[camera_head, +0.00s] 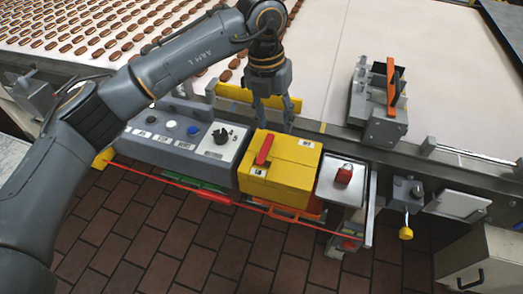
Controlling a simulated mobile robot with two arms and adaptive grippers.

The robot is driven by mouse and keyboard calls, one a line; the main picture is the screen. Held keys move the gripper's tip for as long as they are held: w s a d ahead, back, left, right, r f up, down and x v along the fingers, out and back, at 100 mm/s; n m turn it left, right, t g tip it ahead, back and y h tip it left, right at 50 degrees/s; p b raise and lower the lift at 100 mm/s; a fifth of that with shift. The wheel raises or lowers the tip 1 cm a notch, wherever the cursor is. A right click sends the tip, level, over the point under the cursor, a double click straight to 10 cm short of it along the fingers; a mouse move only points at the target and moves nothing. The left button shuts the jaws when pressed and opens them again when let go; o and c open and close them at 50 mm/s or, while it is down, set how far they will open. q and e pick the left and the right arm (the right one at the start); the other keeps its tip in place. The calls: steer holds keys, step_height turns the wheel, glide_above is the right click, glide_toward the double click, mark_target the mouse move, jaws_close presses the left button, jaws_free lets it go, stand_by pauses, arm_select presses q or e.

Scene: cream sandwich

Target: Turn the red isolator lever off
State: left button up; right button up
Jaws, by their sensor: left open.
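The red isolator lever (265,149) sits on top of a yellow box (285,171) at the front edge of the conveyor line. White labels sit on the box near both ends of the lever. My left gripper (273,117) hangs just behind the box, fingers pointing down and apart. It is empty, and whether it touches the box cannot be told. My right gripper is not in this view.
A grey control panel (178,140) with buttons and a black rotary knob (221,136) stands left of the box. A machine with an orange handle (391,85) stands behind. Biscuits cover the belt at upper left.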

mark_target(261, 157)
arm_select(q)
steer(key=shift+n+t+y, duration=0.3)
steer(key=shift+y, duration=0.5)
steer(key=a+f+p, duration=0.1)
steer(key=f, duration=0.3)
steer(key=f+p, duration=0.1)
steer(key=f, duration=0.2)
steer(key=w+a+f+p, duration=0.1)
steer(key=f+p, duration=0.1)
steer(key=f, duration=0.2)
steer(key=shift+a+f, duration=0.35)
steer(key=shift+w+f, duration=0.1)
steer(key=shift+f, duration=0.4)
jaws_close()
